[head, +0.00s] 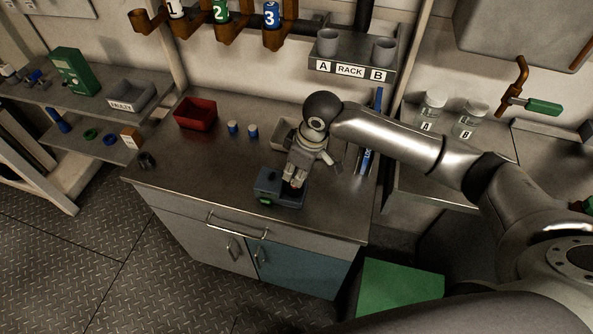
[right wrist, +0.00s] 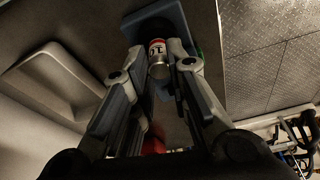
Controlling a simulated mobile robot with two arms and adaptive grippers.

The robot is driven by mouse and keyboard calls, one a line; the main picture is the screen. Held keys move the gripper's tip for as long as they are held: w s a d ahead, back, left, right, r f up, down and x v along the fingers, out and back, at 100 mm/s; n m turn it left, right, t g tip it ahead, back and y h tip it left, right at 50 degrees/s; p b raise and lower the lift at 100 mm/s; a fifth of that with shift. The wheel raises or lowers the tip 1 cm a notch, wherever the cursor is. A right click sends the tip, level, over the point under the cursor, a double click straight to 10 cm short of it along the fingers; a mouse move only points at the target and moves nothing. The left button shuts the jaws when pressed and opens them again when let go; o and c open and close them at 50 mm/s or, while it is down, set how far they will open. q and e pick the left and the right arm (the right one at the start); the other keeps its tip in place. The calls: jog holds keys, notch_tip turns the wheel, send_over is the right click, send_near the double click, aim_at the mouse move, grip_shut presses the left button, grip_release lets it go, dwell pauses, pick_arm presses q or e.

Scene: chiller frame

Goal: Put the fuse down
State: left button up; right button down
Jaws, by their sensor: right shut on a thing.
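The fuse (right wrist: 158,58) shows in the right wrist view as a small cylinder with a metal end and a red and white label. It lies between the fingers of my right gripper (head: 295,182), which is shut on it. Behind the fuse is a blue-grey block (right wrist: 166,22) with a dark area. In the head view this block (head: 268,185) sits on the metal worktop, with a green spot on its front. My fingers point down over the block's right part and hide the fuse there. I cannot tell whether the fuse touches the block. My left gripper is not in view.
A pale tray (head: 278,137) stands close behind my right gripper. Two small blue and white cylinders (head: 232,128) (head: 252,131) and a red bin (head: 195,115) stand left of it. The worktop's left front is mostly clear. A grey bin labelled FAULTY (head: 133,96) stands on the left shelf.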

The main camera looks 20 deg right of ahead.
jog(key=shift+f, duration=0.3)
jog(key=c, duration=1.4)
grip_release()
jog(key=v, duration=1.2)
jog(key=shift+b, duration=0.4)
